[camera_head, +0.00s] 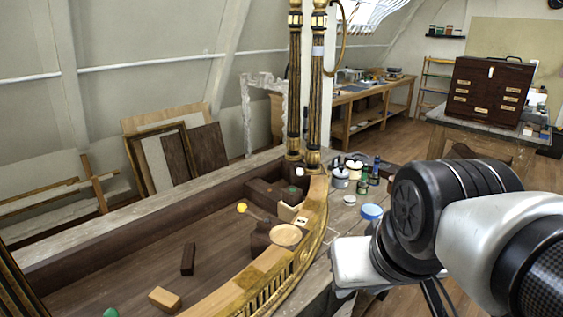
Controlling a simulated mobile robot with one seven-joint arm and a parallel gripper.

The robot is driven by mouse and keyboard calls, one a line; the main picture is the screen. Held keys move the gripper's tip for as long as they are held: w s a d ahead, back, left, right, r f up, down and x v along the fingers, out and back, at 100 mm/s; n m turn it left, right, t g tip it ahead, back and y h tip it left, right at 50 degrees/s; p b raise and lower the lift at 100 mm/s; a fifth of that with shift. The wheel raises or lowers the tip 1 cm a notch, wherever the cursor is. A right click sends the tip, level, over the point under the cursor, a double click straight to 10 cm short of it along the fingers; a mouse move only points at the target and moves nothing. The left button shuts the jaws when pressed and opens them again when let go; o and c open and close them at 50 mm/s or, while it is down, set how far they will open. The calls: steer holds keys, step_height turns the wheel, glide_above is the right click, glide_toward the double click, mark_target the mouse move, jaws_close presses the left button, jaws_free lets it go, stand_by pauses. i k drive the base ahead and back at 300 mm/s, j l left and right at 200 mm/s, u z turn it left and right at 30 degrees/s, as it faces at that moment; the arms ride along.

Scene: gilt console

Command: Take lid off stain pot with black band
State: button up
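Two small pale pots stand close together on the workbench beside the gilt column. The nearer pot (340,179) has its lid on, with a small knob on top. The other pot (354,168) stands just behind it to the right. They are too small for me to tell surely which has the black band. My arm comes in from the right, in front of the bench, with a black joint and white links. The fingers of my gripper do not show, and no part of my arm touches the pots.
Dark bottles (364,181) stand close to the right of the pots. A blue-lidded jar (371,212) and a small white lid or disc (349,199) sit nearer. Gilt columns (314,90) rise just left. The gilt curved rail (312,215) borders a wooden recess holding loose blocks.

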mark_target(340, 171)
steer(key=i+l+u, duration=0.2)
steer(key=l, duration=0.3)
steer(key=i+l+u, duration=0.2)
steer(key=i+l, duration=0.2)
steer(key=l, duration=0.2)
steer(key=i+l+u, duration=0.2)
steer(key=l, duration=0.4)
steer(key=i+l+u, duration=0.2)
steer(key=l, duration=0.4)
steer(key=i+l+u, duration=0.2)
steer(key=l, duration=0.45)
steer(key=l+u, duration=0.2)
steer(key=l, duration=0.5)
steer(key=i+l+u, duration=0.2)
steer(key=l, duration=0.5)
steer(key=k+j, duration=0.05)
steer(key=k, duration=0.05)
